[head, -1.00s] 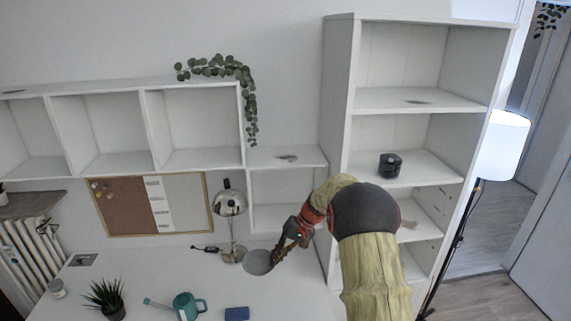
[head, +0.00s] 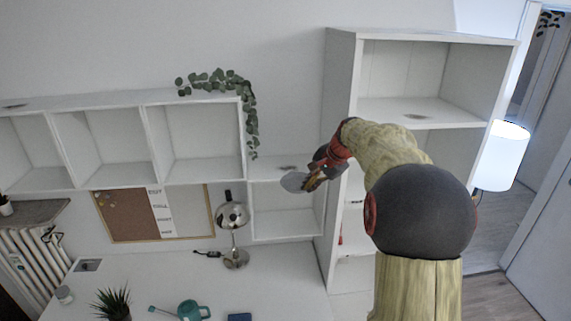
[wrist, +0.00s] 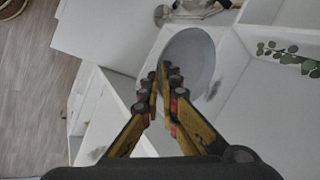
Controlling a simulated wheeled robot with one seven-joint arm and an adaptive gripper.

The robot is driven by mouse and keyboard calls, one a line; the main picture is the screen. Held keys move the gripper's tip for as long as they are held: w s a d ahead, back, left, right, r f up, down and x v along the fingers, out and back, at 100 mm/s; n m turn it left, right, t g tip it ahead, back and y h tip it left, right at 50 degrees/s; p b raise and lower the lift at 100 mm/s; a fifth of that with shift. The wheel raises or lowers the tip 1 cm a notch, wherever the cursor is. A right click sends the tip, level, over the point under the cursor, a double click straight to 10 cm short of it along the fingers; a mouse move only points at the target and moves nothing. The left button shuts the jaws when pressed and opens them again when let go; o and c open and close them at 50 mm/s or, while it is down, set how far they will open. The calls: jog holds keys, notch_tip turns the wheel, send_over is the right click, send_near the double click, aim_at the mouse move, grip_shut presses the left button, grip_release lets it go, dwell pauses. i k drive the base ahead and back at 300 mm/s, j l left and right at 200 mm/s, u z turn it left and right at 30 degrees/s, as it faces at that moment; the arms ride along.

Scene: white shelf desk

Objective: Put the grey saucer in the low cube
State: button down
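The grey saucer (head: 293,182) is held at its edge by my gripper (head: 314,178), in front of the low cube (head: 283,224) in the head view. In the wrist view the saucer (wrist: 190,62) extends beyond the closed fingers (wrist: 164,88), which pinch its near rim. The low cube is the open compartment to the left of the tall shelf, below the end of the upper shelf row. In the head view the saucer overlaps the upper part of its opening. I cannot tell how far in front of the opening it is.
The tall shelf (head: 338,130) stands right beside the low cube. A hanging plant (head: 250,120) trails near its upper left. A chrome lamp (head: 232,216) stands on the desk (head: 180,272) left of the cube. A teal watering can (head: 192,310) sits at the front.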

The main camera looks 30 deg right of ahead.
aim_at(294, 168)
jog(key=i+l, duration=0.65)
jog(key=i, duration=0.1)
